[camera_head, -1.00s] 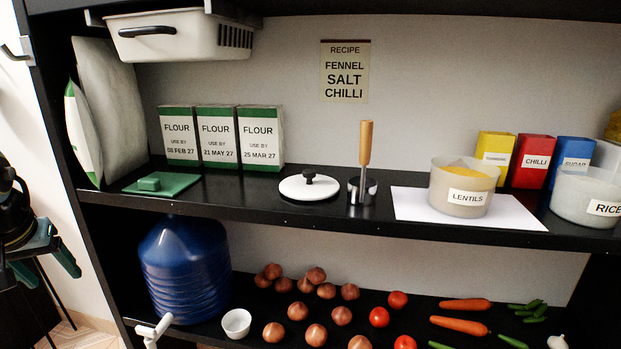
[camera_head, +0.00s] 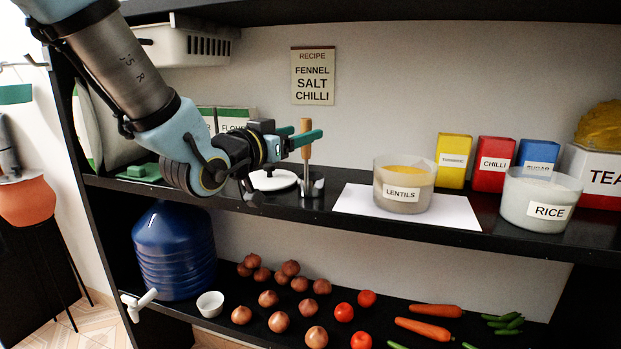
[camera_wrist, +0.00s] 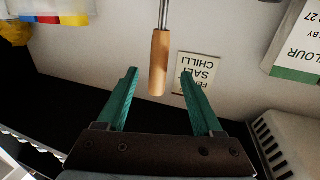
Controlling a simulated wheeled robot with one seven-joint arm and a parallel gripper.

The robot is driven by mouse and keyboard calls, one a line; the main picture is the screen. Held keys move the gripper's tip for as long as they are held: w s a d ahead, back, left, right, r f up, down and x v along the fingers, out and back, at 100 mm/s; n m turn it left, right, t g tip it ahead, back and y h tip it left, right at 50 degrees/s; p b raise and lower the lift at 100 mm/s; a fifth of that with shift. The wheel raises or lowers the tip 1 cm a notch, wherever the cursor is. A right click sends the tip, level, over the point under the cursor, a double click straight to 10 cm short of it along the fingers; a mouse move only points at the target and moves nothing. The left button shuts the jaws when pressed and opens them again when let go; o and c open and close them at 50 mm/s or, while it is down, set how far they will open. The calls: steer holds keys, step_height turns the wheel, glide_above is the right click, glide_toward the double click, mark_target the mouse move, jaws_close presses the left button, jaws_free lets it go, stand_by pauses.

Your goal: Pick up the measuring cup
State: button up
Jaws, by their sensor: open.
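The measuring cup (camera_head: 311,187) is a metal cup with an upright wooden handle, standing on the upper shelf. Its wooden handle also shows in the wrist view (camera_wrist: 159,62), where the picture is upside down and the metal cup is out of frame. My gripper (camera_head: 305,137) reaches in from the upper left with its green fingers at the height of the handle. In the wrist view my gripper (camera_wrist: 159,73) is open, and the handle's end appears between the two fingertips. A clear gap shows on each side. I cannot tell how deep the handle sits between the fingers.
A white lid (camera_head: 270,180) with a black knob lies left of the cup. A lentils container (camera_head: 403,188) on a white sheet (camera_head: 350,200) stands to the right. Flour boxes (camera_head: 237,117) are behind my arm. A white basket (camera_head: 190,46) hangs above left.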

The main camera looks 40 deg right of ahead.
steer(key=shift+f+p+x, duration=0.2)
steer(key=shift+p+x, duration=0.3)
steer(key=shift+x, duration=0.95)
steer(key=shift+f+p+x, duration=0.15)
steer(key=shift+p+x, duration=0.3)
steer(key=shift+x, duration=1.05)
steer(key=shift+s, duration=0.15)
jaws_close()
